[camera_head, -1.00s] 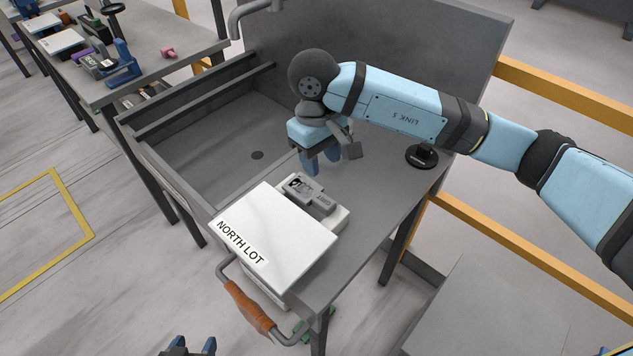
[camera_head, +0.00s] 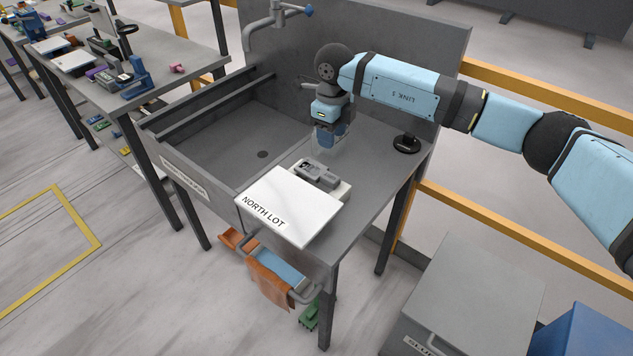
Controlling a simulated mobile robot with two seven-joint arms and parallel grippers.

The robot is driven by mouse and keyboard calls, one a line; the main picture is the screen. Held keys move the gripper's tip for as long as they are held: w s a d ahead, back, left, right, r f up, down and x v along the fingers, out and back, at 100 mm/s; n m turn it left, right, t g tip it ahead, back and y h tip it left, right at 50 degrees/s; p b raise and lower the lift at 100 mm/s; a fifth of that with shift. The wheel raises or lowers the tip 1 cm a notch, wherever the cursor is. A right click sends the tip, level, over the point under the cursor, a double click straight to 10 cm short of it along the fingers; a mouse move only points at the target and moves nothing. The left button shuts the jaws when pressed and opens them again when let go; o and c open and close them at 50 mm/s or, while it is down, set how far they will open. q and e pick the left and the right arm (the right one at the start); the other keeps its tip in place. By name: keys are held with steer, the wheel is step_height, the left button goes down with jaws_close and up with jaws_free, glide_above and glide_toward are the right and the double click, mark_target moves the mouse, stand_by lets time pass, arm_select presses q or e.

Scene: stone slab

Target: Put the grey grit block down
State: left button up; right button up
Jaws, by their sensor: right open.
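The grey block (camera_head: 317,173), which I take as the grit block, lies on a pale base (camera_head: 341,192) just behind the white slab (camera_head: 290,204) marked NORTH LOT. My right gripper (camera_head: 327,143) is open, pointing down above the grey bench top (camera_head: 374,196), a little behind the block and apart from it. Nothing solid shows between its blue fingers. A faint clear shape shows around the fingertips; I cannot tell what it is. My left gripper is out of view.
A sink basin (camera_head: 225,150) with a tap (camera_head: 276,18) is at the left and back. A black round stand (camera_head: 406,143) is at the right bench edge. Orange and blue items (camera_head: 272,278) hang at the front. A grey cabinet (camera_head: 470,300) stands lower right. Bench right of the slab is clear.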

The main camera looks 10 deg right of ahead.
steer(key=m, duration=0.1)
glide_above(332, 177)
steer(key=f, duration=0.5)
steer(key=f+p, duration=0.1)
steer(key=f, duration=0.2)
steer(key=shift+w+f, duration=0.2)
steer(key=shift+w, duration=0.05)
steer(key=shift+s+f+p, duration=0.2)
steer(key=shift+f+p, duration=0.05)
steer(key=shift+f, duration=1.15)
steer(key=shift+s+f+p, duration=0.15)
steer(key=shift+f+p, duration=0.1)
steer(key=shift+f, duration=1.1)
steer(key=c, duration=0.8)
jaws_close()
steer(key=shift+r, duration=0.15)
